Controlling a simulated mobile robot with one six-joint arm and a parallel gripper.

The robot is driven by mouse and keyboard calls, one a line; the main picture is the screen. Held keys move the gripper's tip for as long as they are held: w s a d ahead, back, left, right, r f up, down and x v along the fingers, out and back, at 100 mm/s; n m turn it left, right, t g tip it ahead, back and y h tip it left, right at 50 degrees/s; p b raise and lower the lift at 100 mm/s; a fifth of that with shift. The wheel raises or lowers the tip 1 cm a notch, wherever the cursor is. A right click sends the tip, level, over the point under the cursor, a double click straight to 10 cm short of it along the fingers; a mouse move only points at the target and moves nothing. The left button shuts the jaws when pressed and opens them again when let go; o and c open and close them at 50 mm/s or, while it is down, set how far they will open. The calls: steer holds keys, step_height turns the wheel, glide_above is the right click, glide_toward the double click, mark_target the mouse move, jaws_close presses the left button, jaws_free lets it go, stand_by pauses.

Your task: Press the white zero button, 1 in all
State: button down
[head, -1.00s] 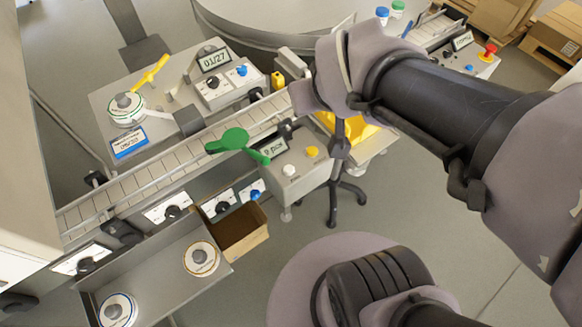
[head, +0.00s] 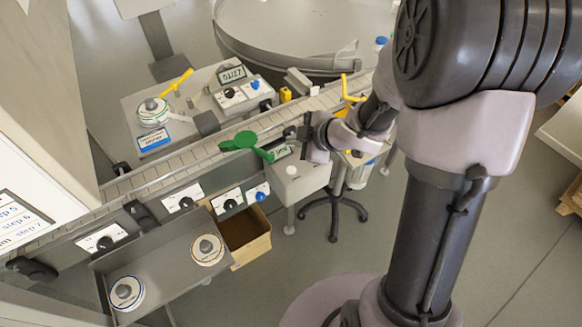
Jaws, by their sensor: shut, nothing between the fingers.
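The white zero button (head: 292,170) is a small round knob on top of the grey scale box (head: 303,186), at the end of the conveyor. The small display (head: 282,152) is behind the button and partly covered. My gripper (head: 318,140) is shut and empty, just right of and behind the white button in the picture, over the box's far right side. It looks apart from the button, but the exact gap and height are hard to tell. The fingertips are not clearly seen. The yellow button of the box is hidden behind my gripper.
A green paddle-shaped handle (head: 240,141) sticks out left of the display. The conveyor (head: 170,178) runs behind the box. A blue button (head: 260,195) and black knobs are on the front panels. An open cardboard box (head: 245,235) and a metal tray (head: 165,268) stand front left.

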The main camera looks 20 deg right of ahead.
mark_target(294, 171)
steer(key=shift+f+b, duration=4.3)
steer(key=shift+f, duration=0.05)
steer(key=shift+f, duration=0.4)
steer(key=shift+f+b, duration=0.55)
steer(key=shift+b, duration=0.05)
steer(key=shift+r, duration=0.1)
steer(key=shift+r+p, duration=0.85)
steer(key=shift+p, duration=0.2)
step_height(294, 171, up, 5)
steer(key=p, duration=0.5)
steer(key=shift+r, duration=0.1)
